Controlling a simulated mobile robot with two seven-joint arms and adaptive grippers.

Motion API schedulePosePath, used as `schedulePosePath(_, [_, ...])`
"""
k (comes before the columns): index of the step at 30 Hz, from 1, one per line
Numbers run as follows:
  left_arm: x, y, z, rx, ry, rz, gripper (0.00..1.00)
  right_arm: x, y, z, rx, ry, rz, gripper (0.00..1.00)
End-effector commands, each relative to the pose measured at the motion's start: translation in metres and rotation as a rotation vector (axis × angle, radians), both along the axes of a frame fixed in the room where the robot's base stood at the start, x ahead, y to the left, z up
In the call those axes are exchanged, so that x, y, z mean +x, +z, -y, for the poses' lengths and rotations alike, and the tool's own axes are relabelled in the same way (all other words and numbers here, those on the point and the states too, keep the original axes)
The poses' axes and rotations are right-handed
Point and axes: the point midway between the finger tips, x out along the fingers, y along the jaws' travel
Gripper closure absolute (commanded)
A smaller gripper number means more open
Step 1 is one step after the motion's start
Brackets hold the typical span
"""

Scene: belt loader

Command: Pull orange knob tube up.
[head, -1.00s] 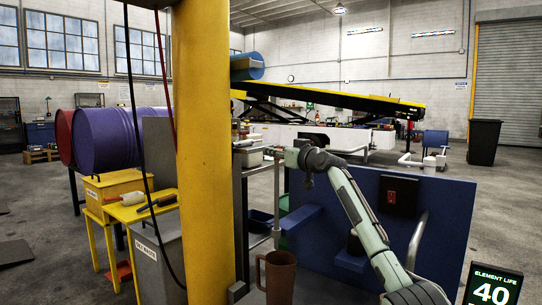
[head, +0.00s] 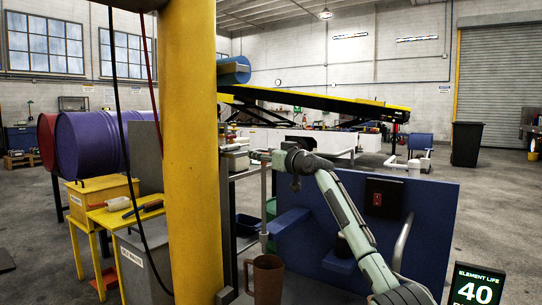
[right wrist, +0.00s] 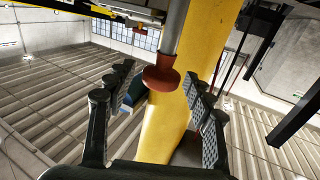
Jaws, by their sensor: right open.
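The orange knob (right wrist: 162,80) sits at the end of a grey tube (right wrist: 176,25) in the right wrist view. The tube comes in from the top of that picture. My right gripper (right wrist: 158,75) is open, with a dark finger on each side of the knob. Gaps show between the knob and both fingers, and whether it is fully between the pads in depth I cannot tell. In the head view my right gripper (head: 262,156) is small, beside a thin upright tube (head: 263,200). I cannot make out the orange knob there. My left gripper is not in view.
A yellow column (head: 190,150) stands close on the left. A brown mug (head: 266,279) stands low in front, and a blue panel (head: 335,225) is under my right arm. A yellow table (head: 118,212) and purple drum (head: 88,142) are left.

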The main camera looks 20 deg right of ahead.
Motion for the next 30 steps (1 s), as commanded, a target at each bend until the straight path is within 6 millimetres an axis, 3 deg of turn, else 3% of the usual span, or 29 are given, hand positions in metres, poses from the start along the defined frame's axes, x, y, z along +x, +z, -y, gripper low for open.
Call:
schedulePosePath(5, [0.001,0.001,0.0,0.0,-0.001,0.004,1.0,-0.022,-0.001,0.005,-0.005,-0.002,0.001,0.47])
schedulePosePath(18, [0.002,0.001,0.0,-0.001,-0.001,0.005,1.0,-0.103,0.0,0.021,-0.003,-0.002,0.002,0.47])
schedulePosePath(30, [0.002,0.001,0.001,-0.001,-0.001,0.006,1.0,-0.115,0.001,0.023,-0.001,-0.001,0.002,0.47])
